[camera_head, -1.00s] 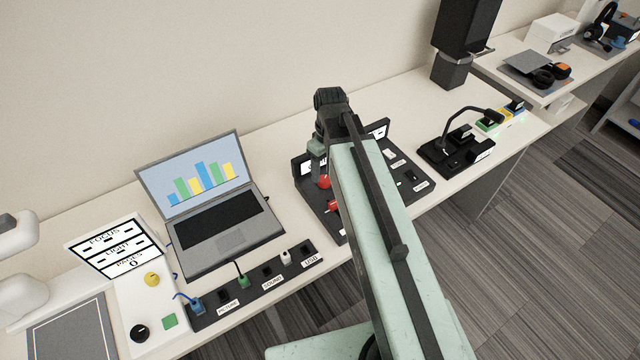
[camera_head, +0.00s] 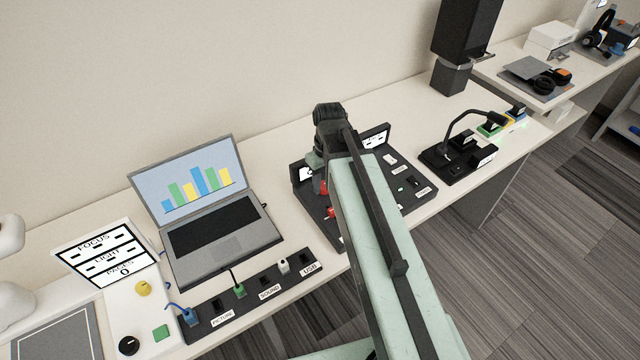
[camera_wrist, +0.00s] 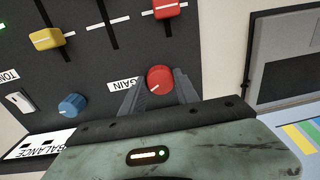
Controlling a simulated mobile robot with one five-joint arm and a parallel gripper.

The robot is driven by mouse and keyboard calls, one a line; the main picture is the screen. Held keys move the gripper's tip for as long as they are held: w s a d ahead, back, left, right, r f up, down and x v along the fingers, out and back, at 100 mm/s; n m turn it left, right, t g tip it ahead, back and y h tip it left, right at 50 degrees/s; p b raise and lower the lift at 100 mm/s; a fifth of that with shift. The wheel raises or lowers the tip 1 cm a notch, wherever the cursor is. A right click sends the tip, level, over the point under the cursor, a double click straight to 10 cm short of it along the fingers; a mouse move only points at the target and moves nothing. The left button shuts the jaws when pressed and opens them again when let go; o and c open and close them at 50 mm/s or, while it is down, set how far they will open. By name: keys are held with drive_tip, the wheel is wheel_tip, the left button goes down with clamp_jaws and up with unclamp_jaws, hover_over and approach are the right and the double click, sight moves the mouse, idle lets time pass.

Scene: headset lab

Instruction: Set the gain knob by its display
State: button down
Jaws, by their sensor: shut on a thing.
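The red gain knob (camera_wrist: 159,79), with a pale pointer line, sits on a dark mixer panel (camera_wrist: 95,70) beside the label GAIN (camera_wrist: 122,85) in the wrist view. My gripper (camera_wrist: 158,84) is shut on this knob, one finger on each side. In the head view my gripper (camera_head: 319,184) is down at the panel's left rear, and a bit of red shows there. An upright display strip (camera_head: 376,139) stands at the panel's back. The part behind the knob is mostly hidden by my gripper, so no gain reading is visible.
A blue knob (camera_wrist: 71,105), yellow slider (camera_wrist: 47,38) and red slider (camera_wrist: 166,9) are close to the gain knob. A laptop (camera_head: 212,222) stands left of the panel. A black stand with a curved arm (camera_head: 459,150) is to the right.

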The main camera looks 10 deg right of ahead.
drive_tip(key=shift+m, duration=0.6)
drive_tip(key=c, duration=0.9)
unclamp_jaws()
drive_tip(key=shift+r, duration=0.1)
drive_tip(key=r+p, duration=0.7)
drive_tip(key=p, duration=0.1)
drive_tip(key=shift+d+r, duration=0.2)
drive_tip(key=shift+r, duration=0.2)
drive_tip(key=shift+f, duration=0.1)
